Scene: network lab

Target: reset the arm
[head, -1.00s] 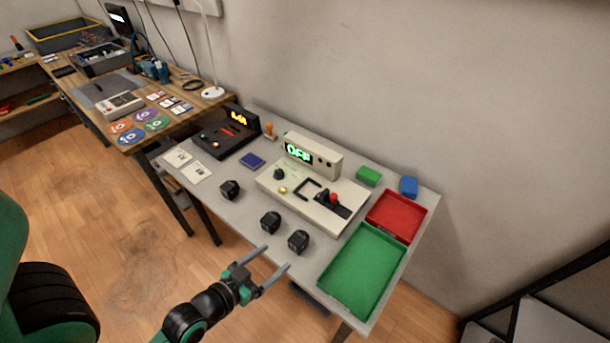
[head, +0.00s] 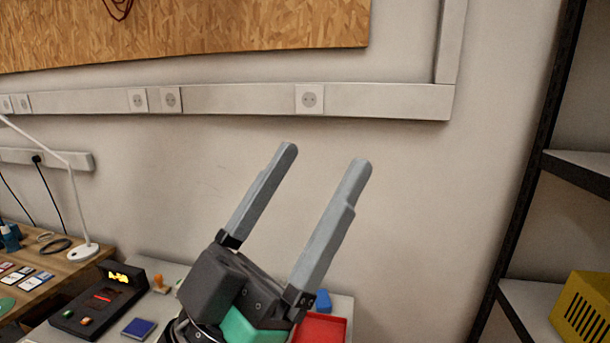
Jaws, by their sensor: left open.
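My left gripper (head: 322,155) is large in the middle of the head view, close to the camera. Its two grey fingers point up and are spread apart with only wall between them. It holds nothing. Its dark body and green part cover much of the table (head: 172,270) below, including where the cream device stood. My right gripper is not in view.
A black device with a lit display (head: 103,298), a blue pad (head: 139,328) and an orange stamp (head: 159,283) are at lower left. A red tray (head: 322,328) and blue block (head: 323,300) show lower right. A shelf with a yellow crate (head: 583,306) stands at right.

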